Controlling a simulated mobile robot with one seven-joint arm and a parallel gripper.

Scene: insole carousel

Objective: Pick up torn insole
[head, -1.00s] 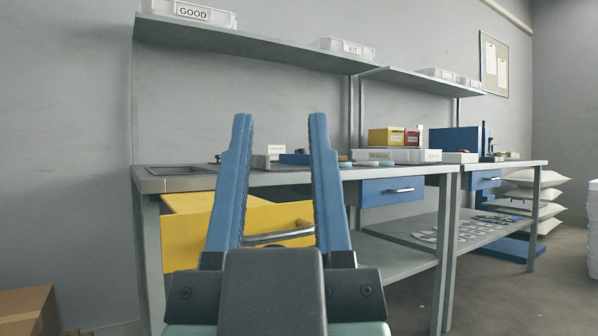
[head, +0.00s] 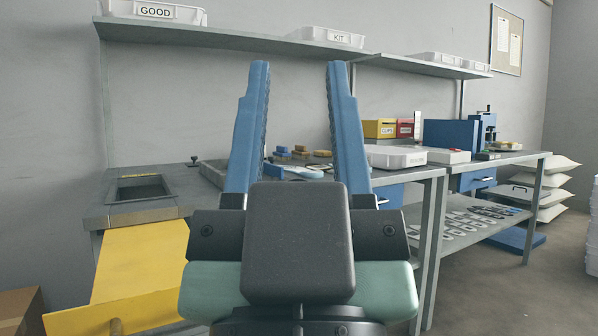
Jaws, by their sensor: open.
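My gripper (head: 298,80) is in the middle of the head view, its two blue fingers pointing up and wide apart with nothing between them. It is in front of the workbench (head: 150,213), and its fingers cover part of the bench top. I cannot make out a torn insole. Light blue flat pieces (head: 302,171) lie on the bench top behind the fingers, too small to identify. Several pale sole-shaped pieces (head: 462,222) lie on the lower shelf at the right; I cannot tell whether any is torn.
A yellow chute (head: 140,265) slopes down from the bench's left end, below a dark recessed opening (head: 140,188). White bins labelled GOOD (head: 180,14) and KIT (head: 330,37) stand on the upper shelf. A white tray (head: 395,157) and blue machine (head: 452,134) stand right.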

